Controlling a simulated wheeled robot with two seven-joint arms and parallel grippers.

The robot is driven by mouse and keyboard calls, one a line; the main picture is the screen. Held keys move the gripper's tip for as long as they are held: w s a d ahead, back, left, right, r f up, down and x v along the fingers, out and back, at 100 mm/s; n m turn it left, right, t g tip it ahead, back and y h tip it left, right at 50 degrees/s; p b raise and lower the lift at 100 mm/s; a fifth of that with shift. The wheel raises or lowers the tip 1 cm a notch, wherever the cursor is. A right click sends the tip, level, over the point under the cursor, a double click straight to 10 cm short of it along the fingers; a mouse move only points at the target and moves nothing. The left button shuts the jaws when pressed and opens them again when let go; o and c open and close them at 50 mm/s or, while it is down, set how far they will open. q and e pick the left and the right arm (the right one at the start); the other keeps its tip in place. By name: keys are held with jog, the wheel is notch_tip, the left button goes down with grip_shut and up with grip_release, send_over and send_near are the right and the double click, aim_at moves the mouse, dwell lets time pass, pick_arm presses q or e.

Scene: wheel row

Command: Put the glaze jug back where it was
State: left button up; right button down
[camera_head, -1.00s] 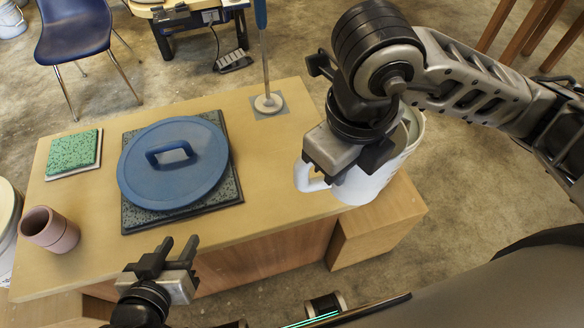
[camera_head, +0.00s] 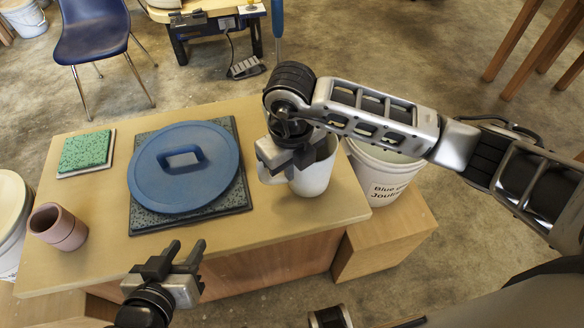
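The white glaze jug (camera_head: 317,176) is upright at the right end of the wooden table (camera_head: 285,222), its handle pointing left. My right gripper (camera_head: 290,163) is shut on it near the handle and covers part of it. I cannot tell whether the jug's base touches the table or is just above it. My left gripper (camera_head: 186,251) is open and empty in front of the table's near edge.
A white lettered bucket (camera_head: 385,175) stands on a lower wooden block (camera_head: 380,245) to the right. A blue lid (camera_head: 184,187) lies on a dark speckled slab (camera_head: 150,222). A pink cup (camera_head: 62,228) and a green sponge-like block (camera_head: 86,151) are at the left.

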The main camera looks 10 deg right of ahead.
jog(key=shift+f, duration=0.5)
jog(key=shift+f, duration=0.2)
jog(key=c, duration=1.7)
grip_release()
jog(key=shift+r, duration=0.45)
jog(key=r, duration=1.1)
jog(key=shift+s+a+r+p, duration=0.1)
jog(key=shift+s+r+p, duration=0.15)
jog(key=shift+s+p, duration=0.1)
